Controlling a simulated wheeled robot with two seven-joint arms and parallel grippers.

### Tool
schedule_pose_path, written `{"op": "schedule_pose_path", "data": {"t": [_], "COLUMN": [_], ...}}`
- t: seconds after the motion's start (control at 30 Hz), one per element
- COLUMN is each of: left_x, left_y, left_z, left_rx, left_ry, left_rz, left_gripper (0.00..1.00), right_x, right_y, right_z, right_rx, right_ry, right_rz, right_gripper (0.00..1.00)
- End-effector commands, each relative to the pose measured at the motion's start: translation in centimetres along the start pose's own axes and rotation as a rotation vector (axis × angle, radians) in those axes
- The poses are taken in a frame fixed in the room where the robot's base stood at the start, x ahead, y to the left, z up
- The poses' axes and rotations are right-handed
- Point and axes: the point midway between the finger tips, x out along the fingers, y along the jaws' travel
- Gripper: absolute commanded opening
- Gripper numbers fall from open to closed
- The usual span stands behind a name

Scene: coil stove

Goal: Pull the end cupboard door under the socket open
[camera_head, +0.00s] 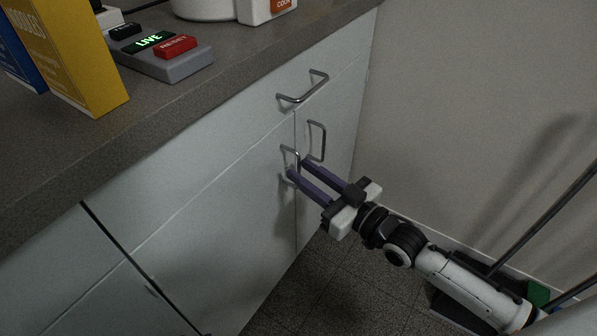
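The cupboard front has two pale doors side by side below a drawer, and both look closed. The left door (230,225) has a small upright metal bar handle (287,149). The narrower right door (338,140), by the wall, has its own bar handle (323,140). My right gripper (297,167) reaches in from the lower right. Its two purple fingers are apart, with the tips at the lower part of the left door's handle. They partly hide it, and I cannot tell whether they touch it. My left gripper is out of view.
The drawer handle (303,90) sticks out above the doors. On the worktop (230,55) stand a grey box with a lit LIVE sign (160,62) and a yellow carton (75,55). A wall (470,110) closes the right side. Dark floor (330,290) is open below.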

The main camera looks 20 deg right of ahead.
Motion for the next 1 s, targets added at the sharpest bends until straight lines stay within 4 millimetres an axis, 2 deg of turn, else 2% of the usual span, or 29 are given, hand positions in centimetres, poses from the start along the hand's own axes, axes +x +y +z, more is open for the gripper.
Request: {"op": "schedule_pose_path", "data": {"t": [0.1,0.2,0.5,0.67,1.0], "left_x": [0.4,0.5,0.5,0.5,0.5], "left_y": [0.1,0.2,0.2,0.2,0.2], "left_z": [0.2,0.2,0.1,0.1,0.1], "left_rx": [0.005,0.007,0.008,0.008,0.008], "left_ry": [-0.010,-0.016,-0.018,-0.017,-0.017], "left_rz": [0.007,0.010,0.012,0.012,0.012], "left_gripper": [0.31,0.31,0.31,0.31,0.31], "right_x": [1.5,2.1,2.3,2.3,2.3], "right_y": [0.0,0.0,0.0,0.0,0.0], "right_z": [0.1,0.1,0.0,0.1,0.1], "right_rx": [0.000,0.000,-0.001,-0.001,0.000], "right_ry": [0.001,0.000,-0.002,-0.002,-0.002], "right_rz": [0.000,0.000,0.000,0.000,0.000], "right_gripper": [0.25,0.25,0.25,0.00,0.00]}}
